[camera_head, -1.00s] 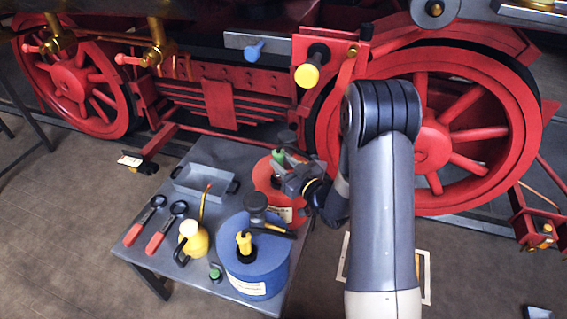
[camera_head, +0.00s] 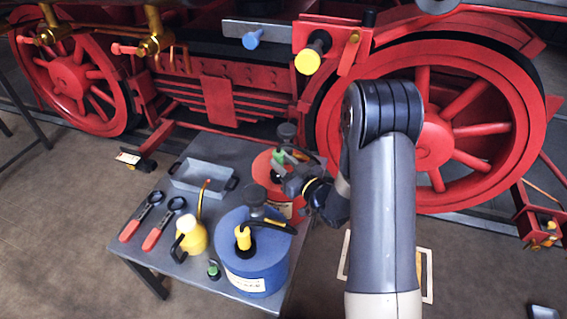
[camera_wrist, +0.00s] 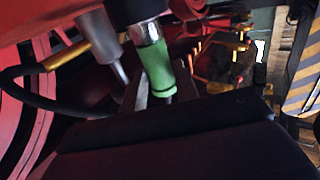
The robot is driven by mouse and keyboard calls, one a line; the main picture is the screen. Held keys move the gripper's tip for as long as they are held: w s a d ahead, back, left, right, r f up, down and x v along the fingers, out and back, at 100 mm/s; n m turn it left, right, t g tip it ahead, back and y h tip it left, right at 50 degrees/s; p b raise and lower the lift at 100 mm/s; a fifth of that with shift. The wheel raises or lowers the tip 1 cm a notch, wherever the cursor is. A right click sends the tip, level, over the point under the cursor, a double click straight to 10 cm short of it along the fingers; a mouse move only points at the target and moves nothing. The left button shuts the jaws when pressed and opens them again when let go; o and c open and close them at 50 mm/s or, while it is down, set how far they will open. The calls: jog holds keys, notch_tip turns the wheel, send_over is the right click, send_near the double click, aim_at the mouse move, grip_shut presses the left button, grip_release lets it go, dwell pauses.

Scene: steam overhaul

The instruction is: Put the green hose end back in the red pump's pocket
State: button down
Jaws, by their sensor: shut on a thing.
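The red pump (camera_head: 261,168) stands at the far right of the grey table, with a dark knob on top. My gripper (camera_head: 285,162) is over the pump's top and shut on the green hose end (camera_head: 278,157). In the wrist view the green sleeve (camera_wrist: 158,70) sits between the fingers of my gripper (camera_wrist: 160,92), with a metal collar and a dark part at its upper end. The pump's pocket is hidden, and I cannot tell whether the hose end is in it or above it. My arm covers the pump's right side.
A blue pump (camera_head: 250,272) with a yellow hose end (camera_head: 243,238) stands in front. A yellow oil can (camera_head: 193,238), a small green-topped item (camera_head: 213,269), two red-handled tools (camera_head: 165,226) and a grey tray (camera_head: 192,190) share the table. A red locomotive wheel (camera_head: 440,140) is close behind my arm.

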jog(key=shift+f+b, duration=0.7)
jog(key=shift+b, duration=0.05)
jog(key=c, duration=1)
grip_release()
jog(key=shift+s, duration=0.1)
jog(key=v, duration=1)
jog(key=shift+s+d+b, duration=0.25)
jog(key=shift+d+b, duration=0.05)
jog(key=shift+b, duration=0.05)
jog(key=shift+w, duration=0.1)
jog(key=x, duration=1)
jog(key=shift+a+p, duration=0.25)
jog(key=shift+p, duration=0.1)
jog(key=shift+w+a+r+p, duration=0.15)
jog(key=shift+w+r+p, duration=0.15)
jog(key=shift+p, duration=0.05)
jog(key=shift+r+p, duration=0.3)
jog(key=shift+p, duration=0.1)
